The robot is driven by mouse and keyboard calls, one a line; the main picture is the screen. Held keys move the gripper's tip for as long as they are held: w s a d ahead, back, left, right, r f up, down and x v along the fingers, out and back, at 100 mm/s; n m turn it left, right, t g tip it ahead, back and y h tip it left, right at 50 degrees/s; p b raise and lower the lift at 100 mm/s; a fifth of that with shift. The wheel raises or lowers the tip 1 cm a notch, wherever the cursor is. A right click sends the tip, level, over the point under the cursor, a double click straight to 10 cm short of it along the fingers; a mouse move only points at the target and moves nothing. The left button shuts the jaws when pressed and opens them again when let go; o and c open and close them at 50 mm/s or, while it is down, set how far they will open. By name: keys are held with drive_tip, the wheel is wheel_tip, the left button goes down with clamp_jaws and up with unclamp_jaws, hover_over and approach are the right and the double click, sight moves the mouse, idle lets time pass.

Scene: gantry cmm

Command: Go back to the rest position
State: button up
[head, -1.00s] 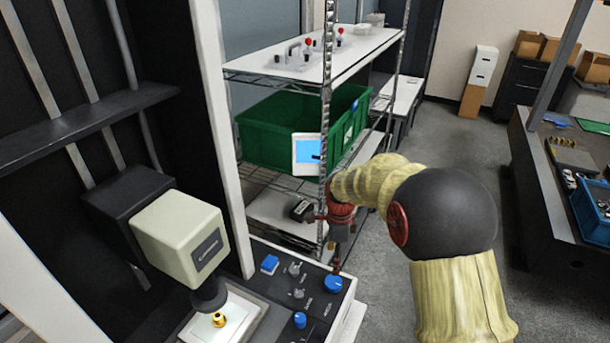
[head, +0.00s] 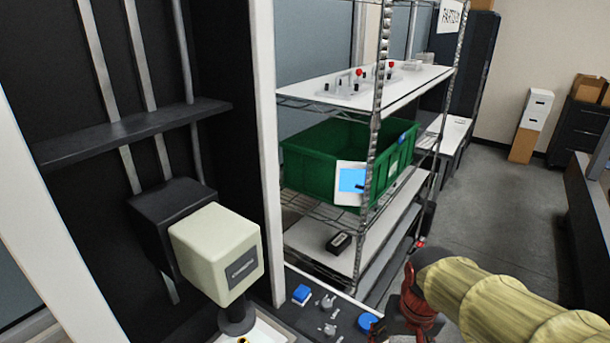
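My arm, in a yellowish sleeve with a dark joint and red wrist parts, enters the head view from the lower right. My gripper (head: 408,322) is at the bottom of the picture, just right of the measuring machine's control panel (head: 290,318). Its fingers are dark, small and partly cut off by the bottom edge, so I cannot tell whether they are open or shut. I see nothing clearly held. The measuring machine's cream-coloured head (head: 215,250) hangs over a pale stage at lower left, with a small gold part (head: 243,341) at the picture's bottom edge.
A wire shelf rack (head: 300,95) stands behind the panel. It holds a green crate (head: 320,165), clear fixtures with red knobs, and a small black device (head: 339,243). A white post (head: 266,150) stands left of the rack. Open grey floor (head: 480,215) lies to the right.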

drive_tip(key=s+r+n+t+b, duration=0.1)
drive_tip(key=s+r+t+b, duration=0.2)
drive_tip(key=s, duration=0.5)
drive_tip(key=shift+s+r+t+b, duration=0.4)
drive_tip(key=shift+t+b, duration=0.2)
drive_tip(key=shift+b, duration=0.3)
drive_tip(key=shift+c, duration=0.2)
